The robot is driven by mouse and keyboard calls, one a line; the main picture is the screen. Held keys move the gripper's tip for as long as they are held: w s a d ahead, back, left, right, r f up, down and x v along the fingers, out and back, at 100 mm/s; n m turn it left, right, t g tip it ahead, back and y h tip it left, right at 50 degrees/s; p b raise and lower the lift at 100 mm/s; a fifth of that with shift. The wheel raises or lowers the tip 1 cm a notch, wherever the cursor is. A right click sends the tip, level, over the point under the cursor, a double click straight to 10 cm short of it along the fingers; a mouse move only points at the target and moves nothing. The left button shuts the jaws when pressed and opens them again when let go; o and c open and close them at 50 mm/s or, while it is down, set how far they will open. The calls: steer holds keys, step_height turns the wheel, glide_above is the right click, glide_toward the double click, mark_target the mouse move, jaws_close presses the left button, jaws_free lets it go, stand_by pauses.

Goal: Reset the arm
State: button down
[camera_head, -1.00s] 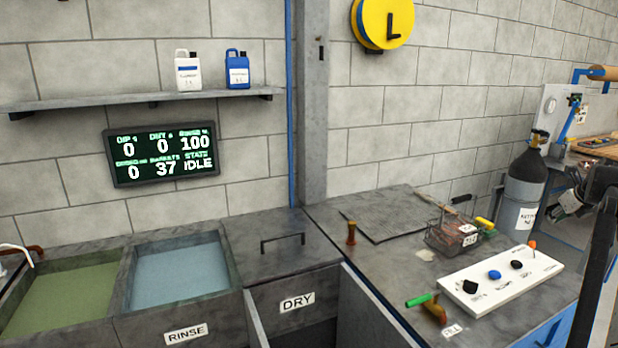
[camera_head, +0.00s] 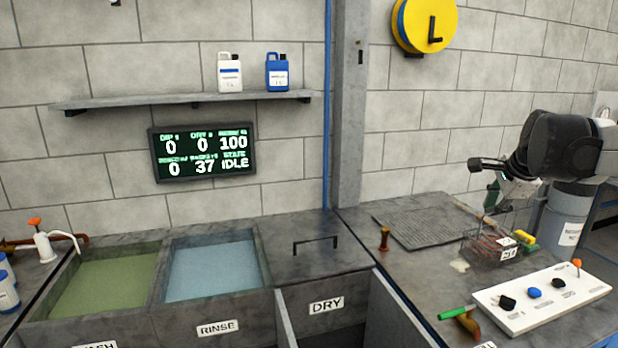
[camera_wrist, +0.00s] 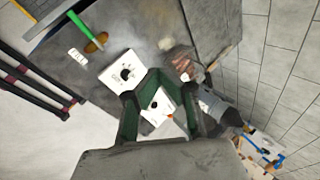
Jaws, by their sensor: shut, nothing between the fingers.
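My gripper (camera_head: 491,204) is at the right of the head view, pointing down above the wire basket (camera_head: 488,252) with its tag. It looks empty and shut, and my dark arm reaches in from the right edge. In the wrist view my gripper's green fingers (camera_wrist: 168,84) frame part of the white control panel. The basket shows partly in the wrist view, beyond the fingers. Whether the fingertips are clear of the basket's handle is hard to tell in the head view.
The white panel with dark and blue knobs (camera_head: 542,298) lies on the bench at right. A green-handled tool (camera_head: 460,315) lies left of it. A gas cylinder (camera_head: 566,228) stands behind my arm. Rinse tank (camera_head: 210,270) and dry box (camera_head: 318,255) are at left centre.

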steer(key=s+a+f+n, duration=0.2)
steer(key=s+a+n, duration=0.95)
steer(key=a, duration=0.55)
steer(key=s+a+f+n, duration=0.4)
steer(key=s, duration=0.4)
steer(key=s+a+f+n+y, duration=0.1)
steer(key=s+a+f+n, duration=0.2)
steer(key=s+a+f, duration=0.2)
steer(key=s+p, duration=0.1)
steer(key=s, duration=0.1)
steer(key=shift+s+n+t, duration=0.3)
steer(key=shift+s+n, duration=0.05)
steer(key=shift+s, duration=0.05)
steer(key=shift+a, duration=0.1)
